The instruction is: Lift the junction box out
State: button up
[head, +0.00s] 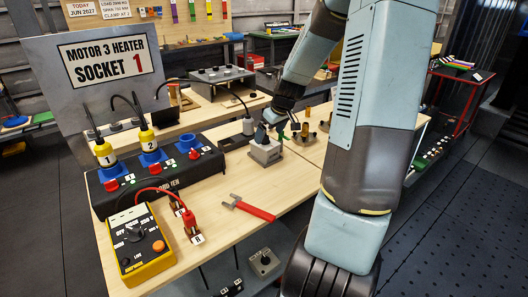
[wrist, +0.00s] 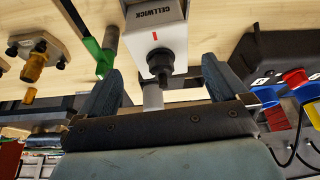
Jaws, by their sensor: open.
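A light grey box (head: 265,153) labelled CELLWICK, which I take for the junction box, stands on the wooden bench top. It shows close up in the wrist view (wrist: 157,22), with a small red mark and a black round fitting facing me. My gripper (wrist: 160,85) is open, with one dark blue finger on each side of the fitting and the lower end of the box. In the head view my gripper (head: 272,131) is just above the box. I cannot tell whether the fingers touch it. Nothing is held.
A green-handled tool (wrist: 108,48) lies close by one finger. A brass fitting on a wooden block (wrist: 35,62) is farther left. A black socket bank (head: 160,178), a yellow meter (head: 138,245) and a red-handled tool (head: 252,208) share the bench. The bench front is partly clear.

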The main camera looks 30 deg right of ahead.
aim_at(266, 142)
jog(key=shift+x, duration=3.6)
jog(key=shift+s, duration=0.15)
jog(key=shift+c, duration=0.3)
jog(key=c, duration=1)
